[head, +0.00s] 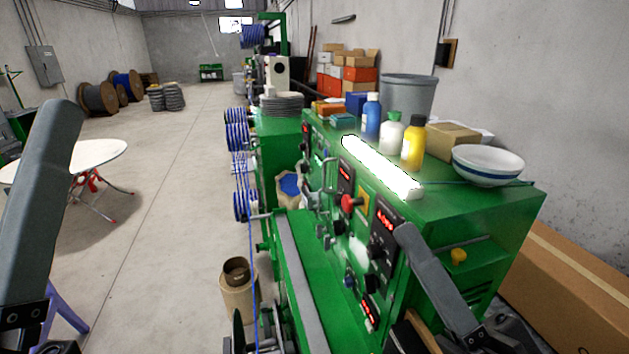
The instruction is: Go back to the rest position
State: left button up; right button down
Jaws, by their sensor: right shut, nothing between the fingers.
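My right gripper (408,237) is at the lower right of the head view. It is dark grey, shut and empty, and shows in front of the green machine's (455,240) control panel. I cannot tell whether it touches the panel. On my left side, a large dark grey part of mine (40,190) rises along the left edge, close to the camera. Its jaws cannot be made out. The blue cable (253,290) runs down from spools (237,130) at the machine's left side to its front.
Bottles, a glowing tube light (380,167) and a white bowl (487,165) stand on the machine. A large cardboard box (570,290) lies to its right. A round table (95,155) is at left.

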jog(key=s+d+r+n+t+h, duration=0.55)
jog(key=d+r+t+h, duration=0.2)
jog(key=r+h, duration=0.5)
notch_tip(320, 180, up, 14)
jog(key=d+p, duration=0.1)
jog(key=p, duration=1.3)
jog(key=shift+n+g+p, duration=0.3)
jog(key=shift+n+g, duration=0.05)
jog(key=shift+g, duration=0.1)
